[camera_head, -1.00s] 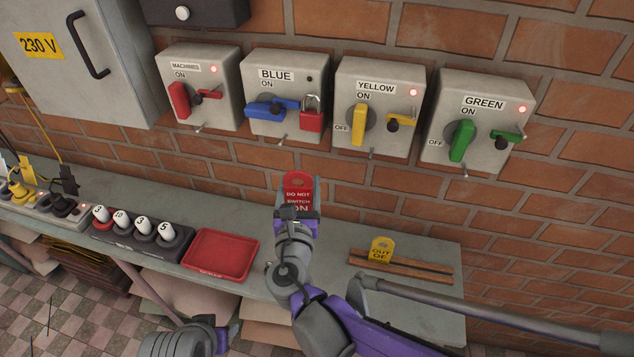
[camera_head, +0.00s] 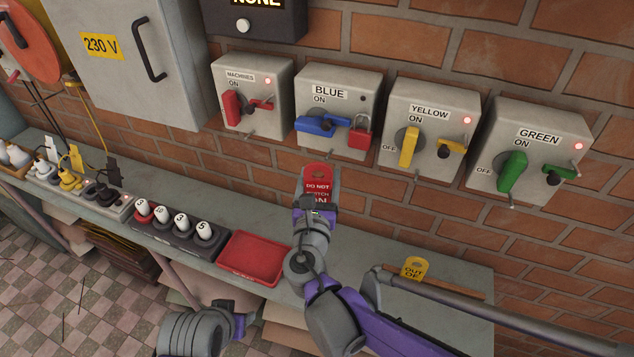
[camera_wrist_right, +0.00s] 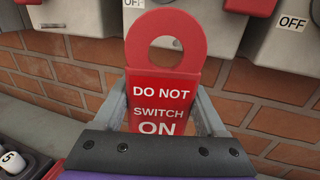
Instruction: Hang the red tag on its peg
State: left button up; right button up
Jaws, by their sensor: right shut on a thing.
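My right gripper (camera_head: 317,200) is shut on the red tag (camera_head: 318,172), upright in front of the brick wall below the BLUE box. In the right wrist view the tag (camera_wrist_right: 164,85) reads "DO NOT SWITCH ON", with its round hole at the top, above the fingers. A small peg (camera_head: 331,159) sticks out under the BLUE box (camera_head: 345,88), just above the tag; the two look apart. The BLUE handle (camera_head: 321,125) is turned sideways, and a red padlock (camera_head: 361,137) hangs at its right. My left gripper (camera_head: 236,318) is low in the head view; its fingers cannot be made out.
MACHINES (camera_head: 262,75), YELLOW (camera_head: 445,95) and GREEN (camera_head: 545,120) boxes flank BLUE, with similar pegs below. On the bench stand a red tray (camera_head: 252,259), a row of numbered knobs (camera_head: 172,232) and a yellow tag (camera_head: 413,269) on a wooden rack.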

aim_at(326, 195)
jog(key=w+d+f, duration=0.1)
jog(key=w+d, duration=0.1)
jog(key=w, duration=0.4)
dwell(0.6)
jog(key=shift+w, duration=0.15)
dwell(0.5)
jog(key=o, duration=1.3)
jog(key=s, duration=0.7)
jog(key=s+b, duration=0.1)
jog(key=s, duration=0.2)
jog(key=shift+s+a, duration=0.25)
jog(key=shift+s, duration=0.15)
